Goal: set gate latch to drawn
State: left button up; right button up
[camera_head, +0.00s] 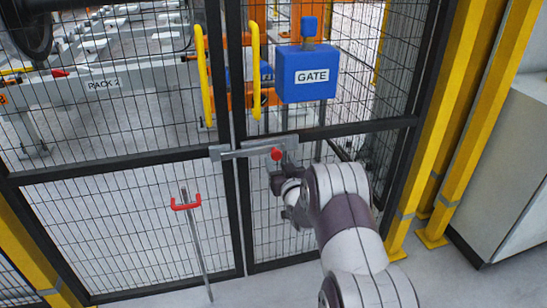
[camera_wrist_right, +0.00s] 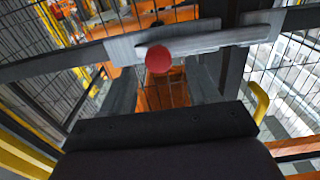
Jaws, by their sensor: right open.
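The gate latch (camera_head: 252,148) is a flat grey bar lying across the meeting posts of the two mesh gate leaves. Its round red knob (camera_head: 277,154) is near the right end, on the right leaf's side. In the right wrist view the grey bar (camera_wrist_right: 215,37) and the red knob (camera_wrist_right: 159,59) are just beyond the dark gripper body. My right gripper (camera_head: 285,178) is open, just below the knob and close to it. Its fingers are small and partly hidden by my wrist, so I cannot tell whether they touch the knob. My left gripper is out of view.
Yellow handles (camera_head: 205,75) stand on the gate above the latch. A blue box marked GATE (camera_head: 306,88) is above right. A drop rod with a red handle (camera_head: 186,204) is on the left leaf. Yellow posts (camera_head: 445,130) and a grey cabinet (camera_head: 510,165) are at right.

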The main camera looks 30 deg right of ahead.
aim_at(277, 156)
jog(key=x, duration=0.4)
jog(key=shift+w+d, duration=0.15)
jog(key=shift+w, duration=0.15)
grip_shut()
jog(key=s+d, duration=0.1)
jog(key=d, duration=0.5)
jog(key=shift+s+b, duration=0.3)
jog(key=shift+b, duration=0.15)
jog(key=shift+d+r, duration=0.1)
jog(key=shift+r, duration=0.05)
